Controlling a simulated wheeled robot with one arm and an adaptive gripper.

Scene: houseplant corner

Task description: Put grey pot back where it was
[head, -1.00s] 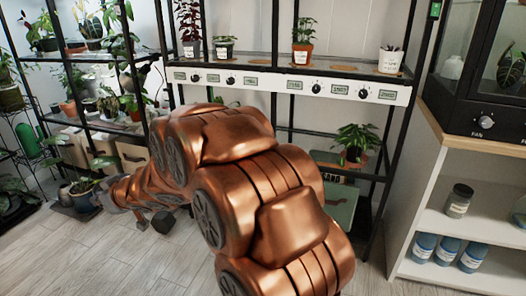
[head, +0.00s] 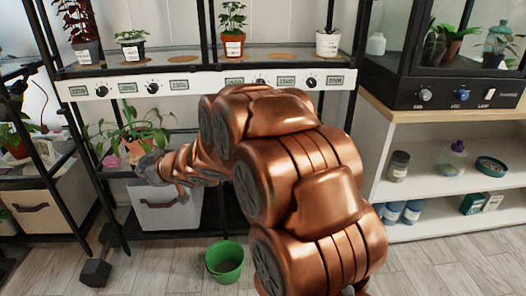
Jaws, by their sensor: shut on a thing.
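My gripper (head: 148,168) is at the lower left of my arm, in front of the lower shelf on the left of the rack. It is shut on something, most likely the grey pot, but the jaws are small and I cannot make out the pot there. A leafy plant (head: 130,122) shows just above and behind the gripper. On the top shelf stand a dark grey pot (head: 86,53) with a purple plant and a smaller dark pot (head: 134,50) with a label. Two bare terracotta-coloured saucers (head: 180,57) (head: 278,57) lie on that shelf.
A terracotta pot (head: 233,46) and a white pot (head: 327,44) stand on the top shelf. A grey storage box (head: 160,212) is under the gripper. A white cabinet (head: 455,190) stands at right.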

